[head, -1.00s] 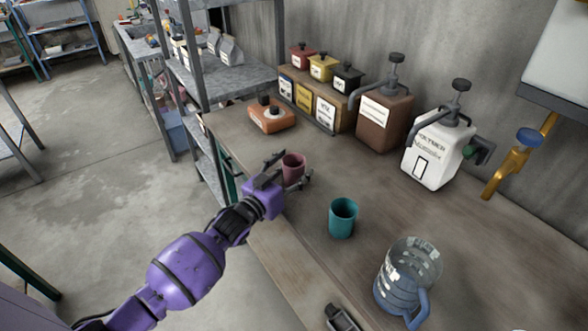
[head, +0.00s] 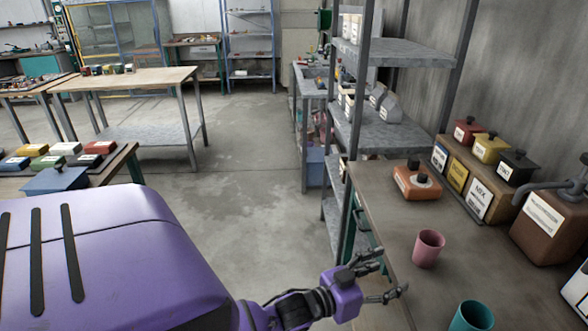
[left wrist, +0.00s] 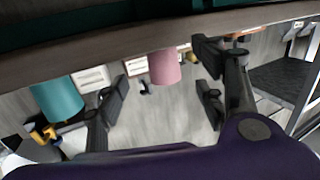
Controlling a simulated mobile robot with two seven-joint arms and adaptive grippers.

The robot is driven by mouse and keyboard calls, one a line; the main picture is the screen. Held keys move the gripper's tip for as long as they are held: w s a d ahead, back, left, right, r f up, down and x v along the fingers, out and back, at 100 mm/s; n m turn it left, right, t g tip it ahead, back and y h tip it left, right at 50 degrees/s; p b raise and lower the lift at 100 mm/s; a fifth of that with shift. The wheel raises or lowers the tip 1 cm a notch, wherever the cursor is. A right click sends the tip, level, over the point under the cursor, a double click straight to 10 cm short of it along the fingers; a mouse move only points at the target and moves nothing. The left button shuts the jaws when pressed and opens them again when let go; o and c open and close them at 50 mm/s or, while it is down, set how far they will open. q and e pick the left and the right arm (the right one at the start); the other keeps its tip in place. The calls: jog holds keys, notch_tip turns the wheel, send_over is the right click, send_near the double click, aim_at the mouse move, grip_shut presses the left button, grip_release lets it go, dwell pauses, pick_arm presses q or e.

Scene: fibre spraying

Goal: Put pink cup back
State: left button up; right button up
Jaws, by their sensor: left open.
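The pink cup (head: 428,249) stands upright on the workbench near its left edge. My left gripper (head: 387,277) is open and empty at the bench edge, to the left of the cup and apart from it. In the left wrist view, which looks upside down, the pink cup (left wrist: 164,68) shows beyond the spread fingers of the left gripper (left wrist: 161,88). A teal cup (head: 472,318) stands nearer on the bench, cut off by the lower edge of the head view. My right gripper is not in view.
On the workbench (head: 385,225), an orange box (head: 416,182) stands behind the pink cup. A rack of labelled containers (head: 470,185) and a brown dispenser (head: 548,225) line the wall. A grey shelf unit (head: 390,135) adjoins the bench. Open floor (head: 235,190) lies to the left.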

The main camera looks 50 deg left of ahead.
pick_arm(q)
jog(key=s+d+f+g+y, duration=0.1)
jog(key=s+f+g, duration=0.2)
jog(key=s+f, duration=0.4)
jog(key=s+f+n+g+y, duration=0.1)
jog(key=s+f+g+y, duration=0.1)
jog(key=s+f, duration=0.6)
jog(key=s+d+f+n+g+y, duration=0.1)
jog(key=s+f+g, duration=0.2)
jog(key=s+f, duration=0.5)
jog(key=s, duration=1.1)
jog(key=shift+d+g+y, duration=0.3)
jog(key=shift+d+y, duration=0.05)
jog(key=shift+y, duration=0.05)
